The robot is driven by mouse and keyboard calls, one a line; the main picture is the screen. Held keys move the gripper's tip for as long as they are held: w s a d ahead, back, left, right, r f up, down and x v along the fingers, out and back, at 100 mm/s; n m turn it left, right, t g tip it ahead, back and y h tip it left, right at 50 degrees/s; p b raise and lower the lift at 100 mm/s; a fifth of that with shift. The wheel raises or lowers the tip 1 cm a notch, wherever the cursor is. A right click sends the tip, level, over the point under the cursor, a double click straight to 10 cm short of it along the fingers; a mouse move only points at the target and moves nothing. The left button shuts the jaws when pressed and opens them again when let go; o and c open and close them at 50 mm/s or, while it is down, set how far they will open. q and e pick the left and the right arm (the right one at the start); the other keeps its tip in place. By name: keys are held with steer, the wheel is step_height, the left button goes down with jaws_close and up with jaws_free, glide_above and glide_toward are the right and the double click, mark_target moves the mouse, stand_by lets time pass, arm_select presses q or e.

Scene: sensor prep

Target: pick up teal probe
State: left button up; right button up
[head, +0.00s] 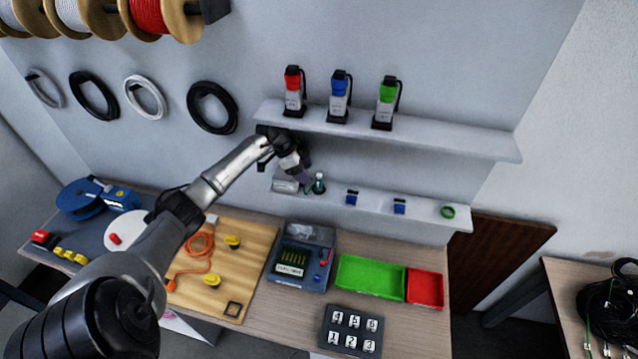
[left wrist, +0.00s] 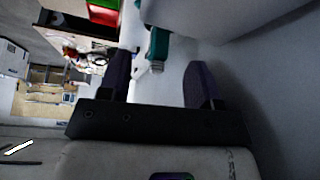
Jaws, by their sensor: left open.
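The teal probe (head: 319,184) stands on the lower wall shelf in the head view. It also shows in the left wrist view (left wrist: 158,45), above the gap between my fingers and closer to the left finger, with a pale metal end towards me. My left gripper (head: 306,182) is at the lower shelf, just left of the probe. In the left wrist view my left gripper (left wrist: 161,76) is open, with two dark fingers apart and nothing held between them. I cannot tell whether a finger touches the probe. My right gripper is not in view.
The upper shelf (head: 430,137) with red, blue and green devices overhangs the lower shelf (head: 425,214). Two blue pieces and a green ring (head: 448,211) sit to the right. Below are a tester box (head: 287,271), a green tray (head: 370,279) and a red tray (head: 425,287).

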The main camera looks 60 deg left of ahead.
mark_target(319, 174)
arm_select(q)
steer(key=shift+w+d, duration=0.2)
steer(key=shift+w, duration=0.05)
steer(key=shift+w+d+r+p, duration=0.1)
steer(key=shift+w+d+p, duration=0.2)
steer(key=shift+w, duration=0.2)
steer(key=shift+w+d+r+p, duration=0.1)
steer(key=shift+w+d+p, duration=0.05)
steer(key=shift+w+d, duration=0.3)
steer(key=shift+x, duration=1.15)
steer(key=shift+w+f, duration=0.2)
steer(key=shift+f, duration=0.3)
jaws_close()
